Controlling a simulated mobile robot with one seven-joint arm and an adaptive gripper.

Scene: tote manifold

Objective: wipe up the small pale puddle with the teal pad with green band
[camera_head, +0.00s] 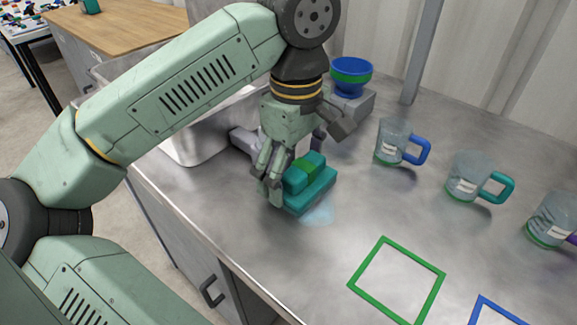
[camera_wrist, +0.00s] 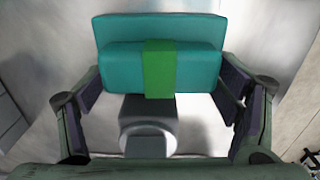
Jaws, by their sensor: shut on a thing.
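The teal pad with a green band (camera_head: 317,188) is at the metal counter's surface in the head view, its handle part on top. It fills the upper middle of the wrist view (camera_wrist: 110,66). My gripper (camera_head: 290,180) is shut on the pad, with a finger at its left end; the far finger is mostly hidden in the head view. In the wrist view my gripper's fingers (camera_wrist: 165,105) stand on either side of the pad. The small pale puddle (camera_head: 319,213) shows as a light bluish patch at the pad's near right edge; the pad may cover part of it.
Several clear mugs, one with a blue handle (camera_head: 391,142) and one with a teal handle (camera_head: 467,178), stand to the right. A green square outline (camera_head: 357,264) and a blue one (camera_head: 484,303) lie nearer. A blue and green bowl (camera_head: 351,72) stands behind my gripper.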

